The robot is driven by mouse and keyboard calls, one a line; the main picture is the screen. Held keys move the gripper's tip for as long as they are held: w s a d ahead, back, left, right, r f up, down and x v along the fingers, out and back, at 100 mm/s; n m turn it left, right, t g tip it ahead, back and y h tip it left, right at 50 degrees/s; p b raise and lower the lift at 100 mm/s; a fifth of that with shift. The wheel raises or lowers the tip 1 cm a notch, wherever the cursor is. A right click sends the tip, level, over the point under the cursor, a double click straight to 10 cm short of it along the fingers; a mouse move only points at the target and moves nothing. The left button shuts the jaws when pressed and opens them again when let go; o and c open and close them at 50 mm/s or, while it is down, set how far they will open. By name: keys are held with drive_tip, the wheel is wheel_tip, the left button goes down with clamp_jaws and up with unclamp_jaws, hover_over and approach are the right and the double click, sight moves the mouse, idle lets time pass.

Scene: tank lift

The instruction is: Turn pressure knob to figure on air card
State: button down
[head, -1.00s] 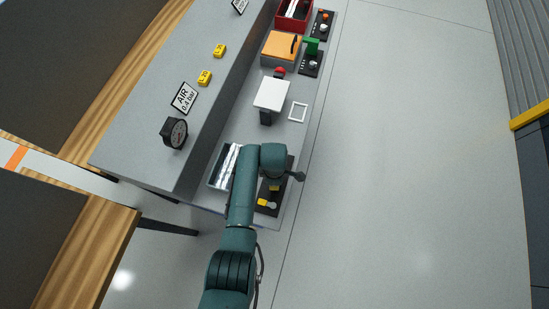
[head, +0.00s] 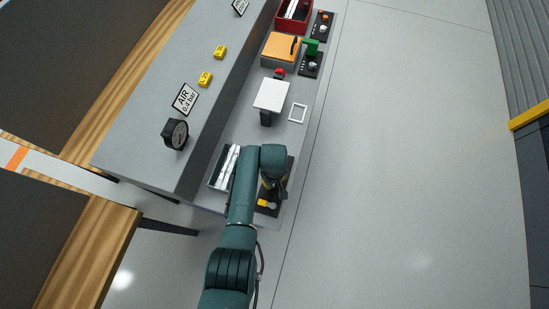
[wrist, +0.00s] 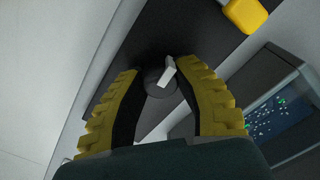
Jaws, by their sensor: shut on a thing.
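The air card (head: 186,98) stands on the raised grey shelf and reads AIR 0.4 bar. A round dark pressure gauge (head: 176,134) stands beside it; its needle is too small to read. In the wrist view, a round grey knob (wrist: 160,82) with a pale pointer bar sits on a dark panel (wrist: 190,30). My gripper (wrist: 163,80) has its two yellow ridged fingers on either side of the knob and is shut on it. In the head view my arm hides the knob and the fingers.
A yellow part (wrist: 245,14) sits on the same panel near the knob. A tray with shiny pieces (head: 212,176) lies left of my wrist. A white plate on a stand (head: 270,95), a white frame (head: 298,113) and an orange box (head: 281,50) are farther along the bench.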

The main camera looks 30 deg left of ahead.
drive_tip(key=m, duration=0.6)
drive_tip(key=shift+s+f, duration=0.1)
drive_tip(key=m, duration=0.6)
drive_tip(key=shift+m, duration=0.4)
drive_tip(key=m, duration=1.2)
drive_tip(key=shift+m, duration=0.3)
drive_tip(key=c, duration=0.7)
unclamp_jaws()
